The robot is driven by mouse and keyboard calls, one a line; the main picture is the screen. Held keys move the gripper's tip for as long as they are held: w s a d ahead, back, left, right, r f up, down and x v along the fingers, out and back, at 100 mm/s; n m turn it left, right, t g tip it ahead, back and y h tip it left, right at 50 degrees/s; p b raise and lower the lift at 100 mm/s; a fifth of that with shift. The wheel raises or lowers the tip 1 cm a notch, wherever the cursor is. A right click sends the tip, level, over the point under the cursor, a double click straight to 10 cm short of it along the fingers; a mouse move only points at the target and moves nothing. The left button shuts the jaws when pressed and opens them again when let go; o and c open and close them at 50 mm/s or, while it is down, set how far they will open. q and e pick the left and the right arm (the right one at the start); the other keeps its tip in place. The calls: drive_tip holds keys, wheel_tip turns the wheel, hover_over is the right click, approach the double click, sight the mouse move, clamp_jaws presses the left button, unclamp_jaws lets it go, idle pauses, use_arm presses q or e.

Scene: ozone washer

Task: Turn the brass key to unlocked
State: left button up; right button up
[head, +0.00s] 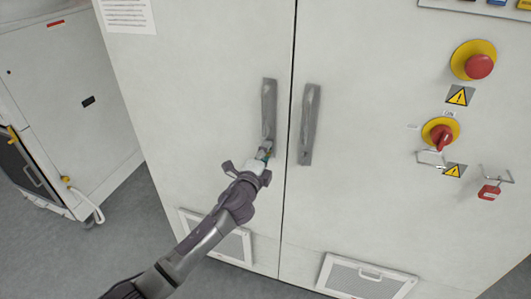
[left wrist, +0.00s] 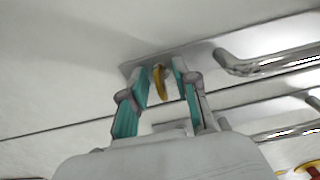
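The brass key (left wrist: 158,84) shows in the left wrist view, on a grey metal plate at the end of a door handle. My left gripper (head: 263,155) is at the lower end of the left door handle (head: 268,108) in the head view. In the left wrist view its two teal-padded fingers (left wrist: 160,70) stand apart, one on each side of the key, with a gap visible around it. I cannot see contact. In the head view the key is hidden by the gripper. My right gripper is not in view.
The right door handle (head: 309,125) stands close beside, across the door seam. A red knob (head: 441,137), a red push button (head: 479,66) and a red padlock (head: 489,192) are on the right door. Vent panels (head: 366,277) sit low.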

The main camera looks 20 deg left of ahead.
use_arm(q)
drive_tip(key=s, duration=1.2)
drive_tip(key=shift+a, duration=0.2)
drive_tip(key=s+a+f+n+g, duration=0.2)
drive_tip(key=s+f+g, duration=0.15)
drive_tip(key=f, duration=0.85)
drive_tip(key=s+a+f+n+g+y, duration=0.1)
drive_tip(key=s+f+n+g, duration=0.2)
drive_tip(key=f, duration=0.8)
drive_tip(key=s+a+f+n+g, duration=0.2)
drive_tip(key=s+f, duration=0.3)
drive_tip(key=f, duration=0.7)
drive_tip(key=s+f+n+g, duration=0.4)
drive_tip(key=s+f, duration=0.9)
drive_tip(key=s, duration=0.1)
drive_tip(key=s+d+f+n+g, duration=0.1)
drive_tip(key=s+f, duration=0.3)
drive_tip(key=s, duration=0.7)
drive_tip(key=s+d+f+n+g, duration=0.1)
drive_tip(key=s+f+n+g, duration=0.2)
drive_tip(key=s, duration=0.9)
drive_tip(key=shift+s+f+n, duration=0.3)
drive_tip(key=shift+f+n, duration=0.3)
drive_tip(key=shift+f, duration=0.15)
drive_tip(key=shift+g, duration=0.25)
